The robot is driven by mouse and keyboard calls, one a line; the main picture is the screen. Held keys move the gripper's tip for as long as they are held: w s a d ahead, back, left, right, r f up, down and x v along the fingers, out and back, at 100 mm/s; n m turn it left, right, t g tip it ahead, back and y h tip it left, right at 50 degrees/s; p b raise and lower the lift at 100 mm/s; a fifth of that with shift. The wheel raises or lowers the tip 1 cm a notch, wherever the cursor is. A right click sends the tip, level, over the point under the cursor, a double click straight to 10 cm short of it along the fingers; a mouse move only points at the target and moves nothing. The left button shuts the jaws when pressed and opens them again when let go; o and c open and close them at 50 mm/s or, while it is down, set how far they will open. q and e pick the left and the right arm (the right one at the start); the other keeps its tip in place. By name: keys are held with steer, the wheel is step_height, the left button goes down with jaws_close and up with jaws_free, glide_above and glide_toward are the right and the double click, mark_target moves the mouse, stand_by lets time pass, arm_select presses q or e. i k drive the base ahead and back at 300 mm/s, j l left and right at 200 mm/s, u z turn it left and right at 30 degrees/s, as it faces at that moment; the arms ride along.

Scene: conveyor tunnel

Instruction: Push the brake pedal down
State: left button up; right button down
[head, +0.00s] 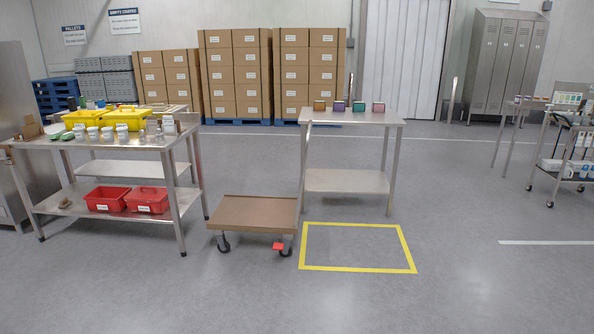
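A low cart with a flat brown deck (253,213) stands on the floor left of the picture's middle, on dark casters. A small red brake pedal (278,246) sticks out at its front right, by the front right caster (286,249). It is too small to tell whether the pedal is up or down. Neither of my grippers is in view, and nothing touches the cart's deck or the pedal.
A yellow floor outline (356,269) lies right of the cart, empty inside. A steel table (85,148) with yellow bins and cups stands left, a second steel table (350,117) with several small boxes behind. The foreground floor is clear.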

mark_target(278, 246)
steer(key=i+u, duration=0.3)
steer(key=i, duration=0.4)
steer(key=i+l+u, duration=0.25)
steer(key=i, duration=0.5)
steer(key=i+u, duration=0.4)
steer(key=i, duration=1.05)
